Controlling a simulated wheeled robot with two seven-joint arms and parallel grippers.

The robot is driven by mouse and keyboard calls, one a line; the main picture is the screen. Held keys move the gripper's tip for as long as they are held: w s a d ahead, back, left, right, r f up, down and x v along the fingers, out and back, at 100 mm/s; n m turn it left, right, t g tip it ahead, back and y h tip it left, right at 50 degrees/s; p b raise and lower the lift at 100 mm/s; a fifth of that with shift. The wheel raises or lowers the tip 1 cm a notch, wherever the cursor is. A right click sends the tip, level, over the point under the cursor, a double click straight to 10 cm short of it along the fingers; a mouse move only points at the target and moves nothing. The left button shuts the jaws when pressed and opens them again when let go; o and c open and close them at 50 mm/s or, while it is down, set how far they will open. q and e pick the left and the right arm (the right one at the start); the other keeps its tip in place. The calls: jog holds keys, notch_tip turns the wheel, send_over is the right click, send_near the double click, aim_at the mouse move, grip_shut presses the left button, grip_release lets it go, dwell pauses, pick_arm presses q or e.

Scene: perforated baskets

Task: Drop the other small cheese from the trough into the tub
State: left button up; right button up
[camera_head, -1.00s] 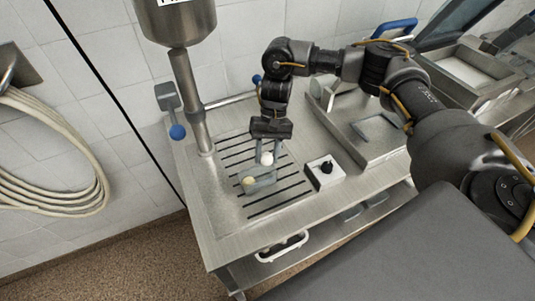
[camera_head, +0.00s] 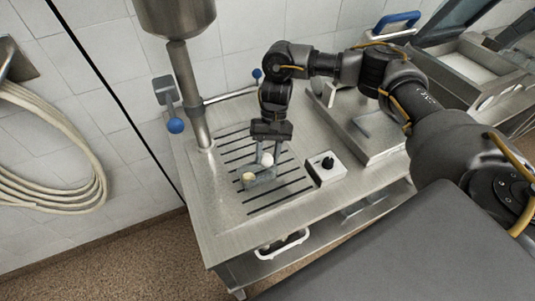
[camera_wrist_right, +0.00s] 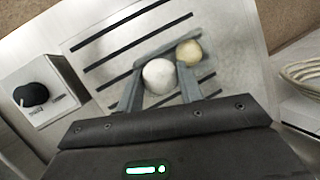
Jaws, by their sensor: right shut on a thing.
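My right gripper (camera_head: 267,158) points down over the slotted steel drainer and is shut on a round white cheese (camera_wrist_right: 159,76), which sits between its fingers. The white cheese also shows in the head view (camera_head: 266,160). A small yellowish cheese (camera_wrist_right: 189,52) lies close beside it, near the tip of one finger; it also shows in the head view (camera_head: 249,177). A grey trough (camera_head: 262,182) lies around and under the two cheeses, partly hidden by them and the fingers. I cannot make out the tub for certain. My left gripper is not in view.
A white control box with a black knob (camera_head: 327,168) stands right of the drainer. A steel column (camera_head: 192,100) rises at the left, with a blue-knobbed lever (camera_head: 175,126) beside it. A white-rimmed container (camera_head: 283,245) sits below the worktop. The drainer's front is clear.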

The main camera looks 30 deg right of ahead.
jog(key=o, duration=1.5)
jog(key=shift+r, duration=0.1)
notch_tip(320, 180, up, 8)
jog(key=p, duration=0.9)
jog(key=shift+p, duration=0.3)
dwell(0.7)
